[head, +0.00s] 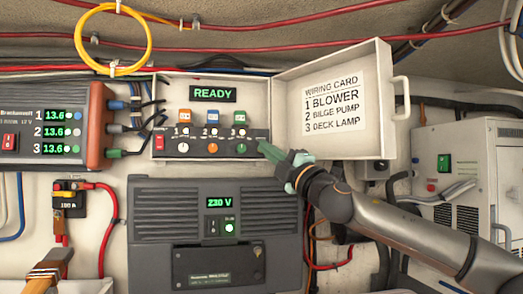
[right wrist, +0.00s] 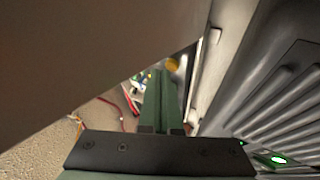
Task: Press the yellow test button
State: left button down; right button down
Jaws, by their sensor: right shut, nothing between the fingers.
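The control panel (head: 165,118) is a pale open box with a lit READY display (head: 213,94), several labelled switches and a row of knobs. My right gripper (head: 264,147) has green fingers, shut and empty. Its tips are at the panel's lower right corner in the head view. No yellow test button shows clearly there; the fingers may cover it. In the right wrist view the shut fingers (right wrist: 160,75) point ahead, with a small yellow spot (right wrist: 172,64) just beyond their tips. I cannot tell if they touch.
The panel's open lid (head: 345,140) carries a wiring card and stands right above my right gripper. A grey 230 V unit (head: 160,220) is below. A power supply (head: 45,108) is left, a white vented cabinet (head: 465,165) right. Cables hang around the panel.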

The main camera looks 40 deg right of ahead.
jog(key=shift+w+d, duration=0.15)
jog(key=shift+w, duration=0.15)
dwell(0.4)
jog(key=shift+s, duration=0.1)
jog(key=shift+s+a, duration=0.35)
jog(key=shift+s, duration=0.25)
jog(key=s+a+p, duration=0.1)
jog(key=s, duration=0.1)
jog(key=s+a, duration=0.1)
jog(key=s, duration=0.1)
jog(key=shift+s+a+p, duration=0.15)
jog(key=shift+a+p, duration=0.05)
jog(key=shift+p, duration=0.15)
dwell(1.0)
